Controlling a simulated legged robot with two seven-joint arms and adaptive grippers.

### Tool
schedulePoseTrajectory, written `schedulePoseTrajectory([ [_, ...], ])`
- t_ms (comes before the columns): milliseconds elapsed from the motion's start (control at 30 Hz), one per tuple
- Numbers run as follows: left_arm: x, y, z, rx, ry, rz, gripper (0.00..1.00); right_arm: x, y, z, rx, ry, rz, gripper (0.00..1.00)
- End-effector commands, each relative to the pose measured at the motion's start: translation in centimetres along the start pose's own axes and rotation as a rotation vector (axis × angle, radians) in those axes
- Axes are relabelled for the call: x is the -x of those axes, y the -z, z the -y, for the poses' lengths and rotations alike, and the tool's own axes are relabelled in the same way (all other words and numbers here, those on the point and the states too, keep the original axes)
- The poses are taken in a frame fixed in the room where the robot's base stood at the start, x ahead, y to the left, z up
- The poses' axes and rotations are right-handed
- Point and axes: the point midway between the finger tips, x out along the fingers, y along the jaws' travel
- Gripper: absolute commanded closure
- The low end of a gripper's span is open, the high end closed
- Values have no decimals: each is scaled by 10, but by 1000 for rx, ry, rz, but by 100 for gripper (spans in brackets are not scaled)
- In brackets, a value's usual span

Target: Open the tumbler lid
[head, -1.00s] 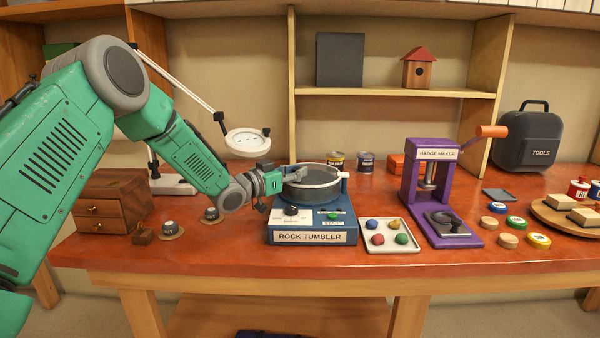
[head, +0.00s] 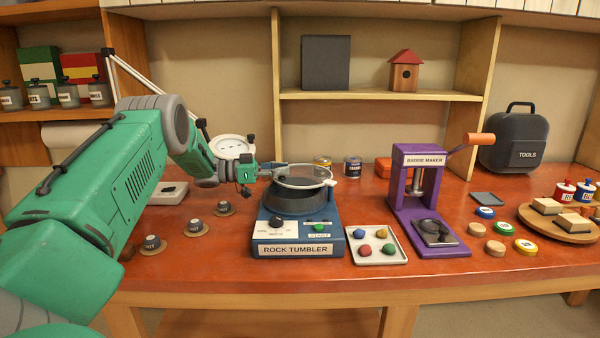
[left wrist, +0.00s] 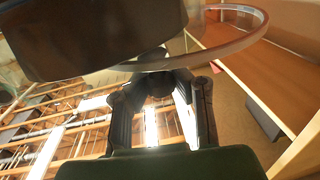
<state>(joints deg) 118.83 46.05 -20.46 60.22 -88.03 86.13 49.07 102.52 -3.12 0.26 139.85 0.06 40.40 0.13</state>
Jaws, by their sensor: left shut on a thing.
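The blue rock tumbler (head: 297,246) stands on the red bench with its dark round drum (head: 290,203) on top. Its clear lid (head: 303,177), with a pale rim, is raised off the drum at the left, and a pale fitting shows at its right edge. My left gripper (head: 272,170) is at the lid's left edge and is shut on it. In the left wrist view the two dark fingers (left wrist: 160,92) close near the rim of the lid (left wrist: 235,45), with the dark drum (left wrist: 90,40) beside it. The fingertips are partly hidden. My right gripper is not in view.
A tray of coloured stones (head: 376,243) and the purple badge maker (head: 420,200) stand right of the tumbler. A white-rimmed magnifier (head: 232,148) is behind my left wrist. Cans (head: 352,167) stand behind.

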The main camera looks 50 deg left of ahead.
Motion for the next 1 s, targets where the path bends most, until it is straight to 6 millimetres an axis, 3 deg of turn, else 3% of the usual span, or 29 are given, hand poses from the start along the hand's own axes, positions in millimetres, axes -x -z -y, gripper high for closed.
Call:
schedulePoseTrajectory([
  [467, 8, 0, 3, -1, -7, -1, 100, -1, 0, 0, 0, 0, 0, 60],
  [500, 8, 0, 3, -1, -7, -1, 81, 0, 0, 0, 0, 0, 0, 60],
  [567, 8, 0, 3, -1, -7, -1, 60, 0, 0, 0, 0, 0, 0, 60],
  [1000, 15, 0, 3, 0, -6, 0, 58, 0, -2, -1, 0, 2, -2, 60],
])
